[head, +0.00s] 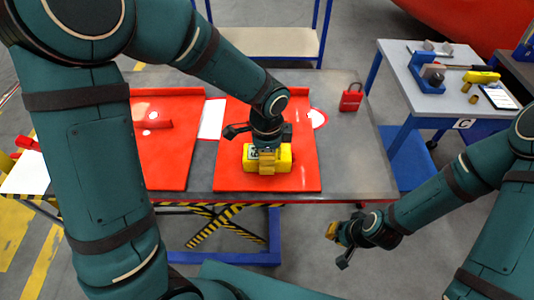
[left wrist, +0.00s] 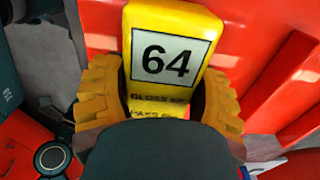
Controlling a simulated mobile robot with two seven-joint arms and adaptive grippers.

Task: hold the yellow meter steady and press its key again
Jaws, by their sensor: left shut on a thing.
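The yellow meter (head: 284,160) lies on the right red panel (head: 236,178) on the grey table. In the left wrist view the meter (left wrist: 175,20) has a white display reading 64, with dark lettering below it. My left gripper (head: 267,160) is over the meter from above and shut on it, one ribbed finger on each side in the left wrist view (left wrist: 165,95). I cannot make out the key; the dark gripper body hides the meter's lower part there. My right gripper (head: 338,246) is apart from the meter, in front of the table's right front edge, open and empty.
A second red panel (head: 170,165) lies left on the table (head: 345,165). A red padlock-shaped object (head: 351,98) stands at the back right. A bench (head: 398,62) at right holds a blue fixture (head: 428,75), a yellow device (head: 481,77) and a tablet (head: 500,96).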

